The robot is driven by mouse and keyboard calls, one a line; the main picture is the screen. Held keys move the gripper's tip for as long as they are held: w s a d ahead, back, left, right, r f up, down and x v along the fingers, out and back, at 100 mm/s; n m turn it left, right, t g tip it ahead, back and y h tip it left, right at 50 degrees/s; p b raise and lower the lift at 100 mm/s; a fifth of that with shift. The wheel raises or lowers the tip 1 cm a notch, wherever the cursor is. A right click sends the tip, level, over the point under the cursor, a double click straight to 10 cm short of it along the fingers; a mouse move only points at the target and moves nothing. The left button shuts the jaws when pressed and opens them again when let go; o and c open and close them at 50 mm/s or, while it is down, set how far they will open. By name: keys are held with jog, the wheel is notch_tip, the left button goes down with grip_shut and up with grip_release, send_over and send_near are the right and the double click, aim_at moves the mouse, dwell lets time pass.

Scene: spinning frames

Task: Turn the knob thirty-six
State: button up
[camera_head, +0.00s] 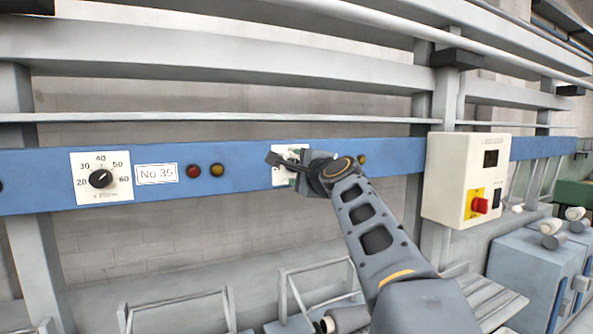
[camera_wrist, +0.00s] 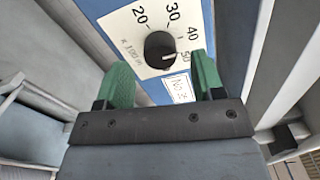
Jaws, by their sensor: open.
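In the wrist view a round black knob (camera_wrist: 160,48) sits on a white dial plate marked 20, 30, 40 and 50. Its pale pointer mark seems to face the 50 side. A small label (camera_wrist: 181,88) beside the dial is partly hidden, and its full number is hard to read. My gripper (camera_wrist: 161,62) is open, with its green fingers on either side of the knob; contact cannot be told. In the head view my gripper (camera_head: 288,165) is at the middle dial plate (camera_head: 291,147) and hides its knob.
Another knob (camera_head: 101,178) stands left on the blue rail, with a label "No 35" (camera_head: 156,173). Red (camera_head: 193,171) and amber (camera_head: 217,170) lamps sit beside it. A white switch box (camera_head: 457,165) with a red switch juts out on the right. Metal frames stand below the rail.

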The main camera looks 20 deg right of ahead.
jog(key=s+b, duration=0.3)
jog(key=s, duration=0.8)
jog(key=shift+s, duration=0.35)
